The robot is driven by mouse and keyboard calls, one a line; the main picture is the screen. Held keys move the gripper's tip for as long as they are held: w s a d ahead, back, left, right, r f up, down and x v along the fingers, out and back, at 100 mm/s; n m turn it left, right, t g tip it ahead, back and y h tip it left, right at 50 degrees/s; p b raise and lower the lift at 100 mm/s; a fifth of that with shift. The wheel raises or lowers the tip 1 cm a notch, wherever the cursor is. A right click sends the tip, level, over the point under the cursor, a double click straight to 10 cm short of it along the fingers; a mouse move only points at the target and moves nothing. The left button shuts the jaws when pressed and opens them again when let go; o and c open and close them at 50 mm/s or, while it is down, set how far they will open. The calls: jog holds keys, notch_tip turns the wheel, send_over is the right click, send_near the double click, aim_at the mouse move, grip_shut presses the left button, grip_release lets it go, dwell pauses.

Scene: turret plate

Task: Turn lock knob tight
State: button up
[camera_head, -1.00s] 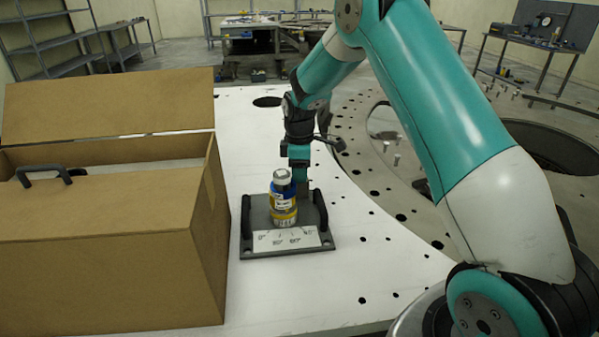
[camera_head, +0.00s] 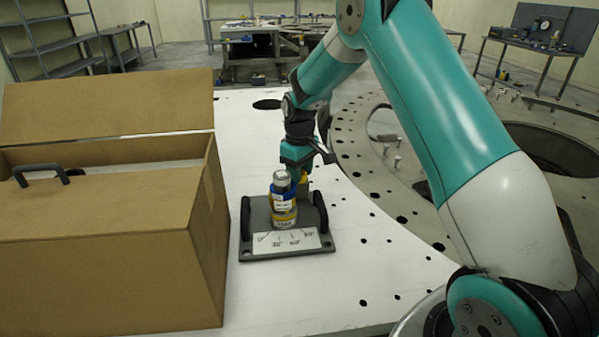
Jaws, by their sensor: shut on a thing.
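A dark grey plate fixture (camera_head: 318,246) with raised black side rails lies on the white table. A white angle-scale label (camera_head: 286,241) runs along its front. A blue and yellow can (camera_head: 283,212) with a grey top stands upright on the plate, behind the scale. My gripper (camera_head: 303,178) points down just behind and right of the can, over the rear of the plate. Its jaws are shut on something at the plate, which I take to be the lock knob. The can and the fingers hide the knob, so its angle cannot be read.
A large open cardboard box (camera_head: 110,250) with a dark handle near its left rim stands close to the plate's left side. Right of the plate is a white, hole-dotted surface (camera_head: 385,270) with free room. A large round metal ring (camera_head: 360,150) lies behind, at the right.

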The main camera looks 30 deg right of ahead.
dwell(0.4)
jog(key=o, duration=0.9)
jog(key=shift+r, duration=0.15)
notch_tip(320, 180, up, 17)
jog(key=b, duration=0.3)
jog(key=shift+r, duration=0.1)
jog(key=shift+a, duration=0.1)
